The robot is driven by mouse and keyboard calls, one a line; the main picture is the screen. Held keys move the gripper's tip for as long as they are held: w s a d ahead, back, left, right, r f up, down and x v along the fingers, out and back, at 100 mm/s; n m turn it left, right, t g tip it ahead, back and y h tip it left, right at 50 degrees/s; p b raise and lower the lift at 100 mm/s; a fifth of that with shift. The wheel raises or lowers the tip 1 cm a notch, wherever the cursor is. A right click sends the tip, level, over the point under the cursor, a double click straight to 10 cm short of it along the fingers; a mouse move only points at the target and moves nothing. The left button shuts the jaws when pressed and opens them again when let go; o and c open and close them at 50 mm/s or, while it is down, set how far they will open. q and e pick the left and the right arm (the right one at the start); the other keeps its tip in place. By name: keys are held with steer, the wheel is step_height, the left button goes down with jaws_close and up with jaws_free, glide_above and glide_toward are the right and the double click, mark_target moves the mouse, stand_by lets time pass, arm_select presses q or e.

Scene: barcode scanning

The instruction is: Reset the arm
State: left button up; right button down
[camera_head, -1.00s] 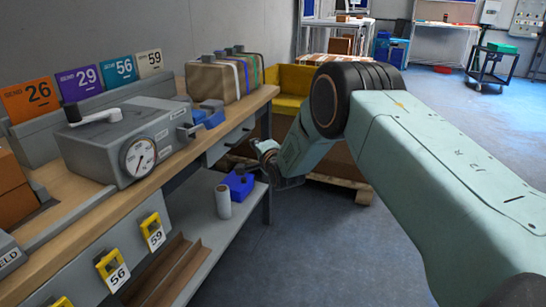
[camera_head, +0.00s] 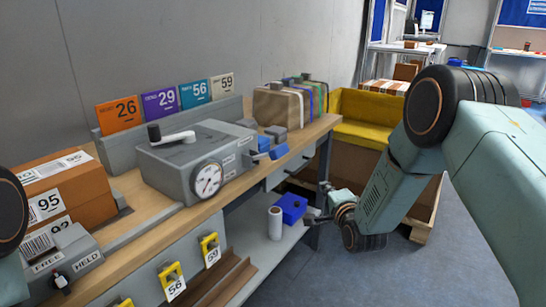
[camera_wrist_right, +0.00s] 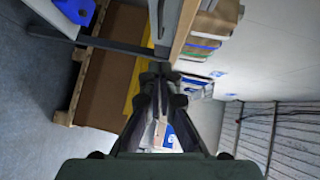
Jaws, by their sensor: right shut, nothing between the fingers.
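My right arm comes in from the right in the head view and hangs down beyond the end of the workbench. My right gripper (camera_head: 312,216) is small there, just right of the blue box on the lower shelf. In the wrist view its dark fingers (camera_wrist_right: 160,72) are together and empty, with the bench edge and a pallet behind them.
The workbench (camera_head: 155,202) carries a grey machine with a dial (camera_head: 185,160), numbered cards and a labelled carton (camera_head: 55,190). A blue box (camera_head: 290,208) and white roll (camera_head: 275,223) stand on the lower shelf. A yellow bin (camera_head: 365,115) stands behind. Floor at right is open.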

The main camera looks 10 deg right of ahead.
steer(key=s+a+f+n+g+y, duration=0.1)
steer(key=s+a+f+n+g, duration=0.25)
steer(key=s+f+n, duration=0.4)
steer(key=s+a+f+n+g, duration=0.2)
steer(key=s+f+n+g, duration=0.3)
steer(key=s+f, duration=0.6)
steer(key=s+a+n+g+p, duration=0.1)
steer(key=s+g, duration=0.3)
steer(key=s, duration=1.1)
steer(key=s+a+n+g+p, duration=0.1)
steer(key=s+a+n+g, duration=0.1)
steer(key=s, duration=1.3)
steer(key=shift+s+f+n+g+p, duration=0.15)
steer(key=shift+f+n+g+p, duration=0.25)
steer(key=shift+n+g, duration=0.4)
